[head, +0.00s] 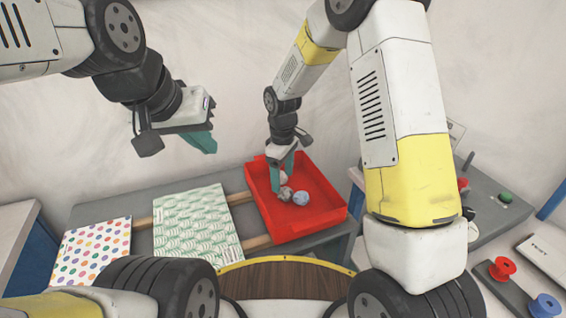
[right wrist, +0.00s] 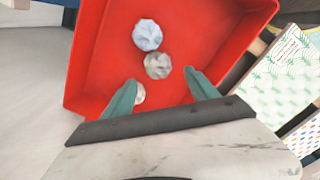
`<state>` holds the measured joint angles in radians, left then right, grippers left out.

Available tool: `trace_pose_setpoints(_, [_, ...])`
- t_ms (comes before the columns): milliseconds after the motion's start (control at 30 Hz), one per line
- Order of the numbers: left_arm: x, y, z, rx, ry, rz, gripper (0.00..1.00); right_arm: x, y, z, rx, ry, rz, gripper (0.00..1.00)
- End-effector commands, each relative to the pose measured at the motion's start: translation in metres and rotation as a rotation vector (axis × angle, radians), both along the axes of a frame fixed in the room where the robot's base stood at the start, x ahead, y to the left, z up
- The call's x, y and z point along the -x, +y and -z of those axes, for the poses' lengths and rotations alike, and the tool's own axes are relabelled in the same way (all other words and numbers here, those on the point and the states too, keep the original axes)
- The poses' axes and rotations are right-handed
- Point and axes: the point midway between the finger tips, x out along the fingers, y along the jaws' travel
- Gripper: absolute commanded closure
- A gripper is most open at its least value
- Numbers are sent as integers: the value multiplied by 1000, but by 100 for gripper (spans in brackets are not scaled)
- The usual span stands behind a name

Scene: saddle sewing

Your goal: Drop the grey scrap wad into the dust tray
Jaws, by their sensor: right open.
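The dust tray appears to be the red tray (head: 325,209), on the grey table; it fills much of the right wrist view (right wrist: 95,60). Three crumpled wads lie in it: a bluish one (head: 301,198), a grey one (head: 285,192) and a pale one (head: 281,178). The right wrist view shows the bluish wad (right wrist: 147,35), the grey wad (right wrist: 158,66) and the pale wad (right wrist: 140,95), partly hidden by a finger. My right gripper (right wrist: 160,80) is open over the tray, its fingers apart. My left gripper (head: 205,143) hangs in the air left of the tray; its jaw gap is hidden.
A green-patterned sheet (head: 195,225) and a dotted sheet (head: 95,255) lie left of the tray, with wooden strips (head: 236,199) between.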

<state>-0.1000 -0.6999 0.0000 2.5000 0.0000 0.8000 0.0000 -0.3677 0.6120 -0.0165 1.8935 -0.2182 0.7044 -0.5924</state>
Motion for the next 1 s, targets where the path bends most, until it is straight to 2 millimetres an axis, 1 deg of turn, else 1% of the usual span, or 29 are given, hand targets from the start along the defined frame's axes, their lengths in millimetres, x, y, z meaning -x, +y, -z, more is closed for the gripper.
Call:
trace_pose_setpoints(67, [0,0,0,0,0,0,100,-1,0,-4,-1,-2,0,32])
trace_pose_setpoints(167, [0,0,0,0,0,0,100,-1,1,-15,-2,-3,0,32])
trace_pose_setpoints(400, [0,0,0,0,0,0,100,-1,0,-57,-2,-3,0,32])
trace_pose_setpoints(500, [0,0,0,0,0,0,100,0,0,-69,-1,-2,0,32])
trace_pose_setpoints(633, [0,0,0,0,0,0,100,0,0,-77,-1,0,0,32])
trace_pose_setpoints(867, [0,0,0,0,0,0,100,0,0,-79,-1,0,2,32])
trace_pose_setpoints(967, [0,0,0,0,0,0,100,2,-5,-87,-9,-12,26,32])
trace_pose_setpoints(1000, [0,0,0,0,0,0,100,4,-10,-95,-16,-22,46,32])
